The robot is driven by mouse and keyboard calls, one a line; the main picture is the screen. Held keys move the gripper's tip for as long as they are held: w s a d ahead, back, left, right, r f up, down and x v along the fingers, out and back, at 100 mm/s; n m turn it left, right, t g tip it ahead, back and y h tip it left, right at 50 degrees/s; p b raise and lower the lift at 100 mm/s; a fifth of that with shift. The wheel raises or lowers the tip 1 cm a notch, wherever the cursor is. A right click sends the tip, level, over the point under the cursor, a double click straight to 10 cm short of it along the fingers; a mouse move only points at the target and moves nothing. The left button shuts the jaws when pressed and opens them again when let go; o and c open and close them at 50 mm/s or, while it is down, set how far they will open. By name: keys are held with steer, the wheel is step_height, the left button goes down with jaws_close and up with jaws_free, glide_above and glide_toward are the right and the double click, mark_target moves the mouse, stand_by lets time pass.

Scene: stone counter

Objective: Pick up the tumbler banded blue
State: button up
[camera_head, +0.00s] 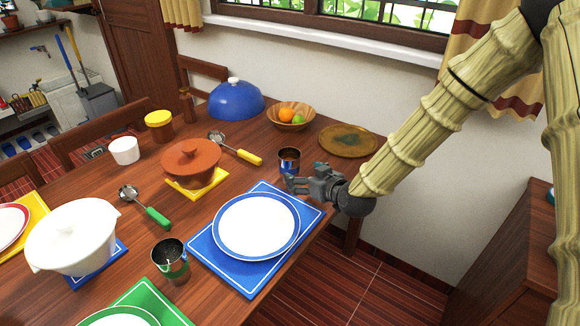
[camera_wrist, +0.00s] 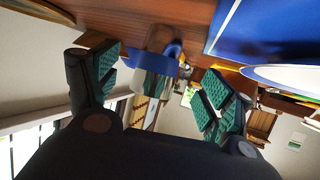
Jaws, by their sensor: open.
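The tumbler banded blue (camera_head: 289,160) is a shiny metal cup standing upright on the wooden table, above the blue placemat in the head view. In the wrist view the tumbler (camera_wrist: 153,66) shows its blue band, between the directions of my two fingers and a little beyond their tips. My gripper (camera_head: 295,184) is open and empty, low over the table beside the tumbler. Its fingers overlap the tumbler's lower edge in the head view. In the wrist view the green finger pads are wide apart. I cannot tell whether a finger touches the tumbler.
A white plate with a blue rim (camera_head: 257,226) lies on a blue placemat (camera_head: 213,262) close to my gripper. A brown plate (camera_head: 349,141), fruit bowl (camera_head: 291,124), yellow-handled ladle (camera_head: 236,148) and orange pot (camera_head: 190,166) surround the tumbler. Another metal tumbler (camera_head: 171,261) stands nearer the front.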

mark_target(295, 169)
steer(key=shift+x, duration=0.8)
steer(key=shift+w+a, duration=0.2)
steer(key=shift+w, duration=0.2)
steer(key=shift+p+x, duration=0.4)
steer(key=shift+x, duration=1.8)
steer(key=shift+r, duration=0.15)
steer(key=shift+c, duration=0.4)
steer(key=c, duration=1.1)
steer(key=shift+c, duration=0.2)
steer(key=shift+r, duration=0.25)
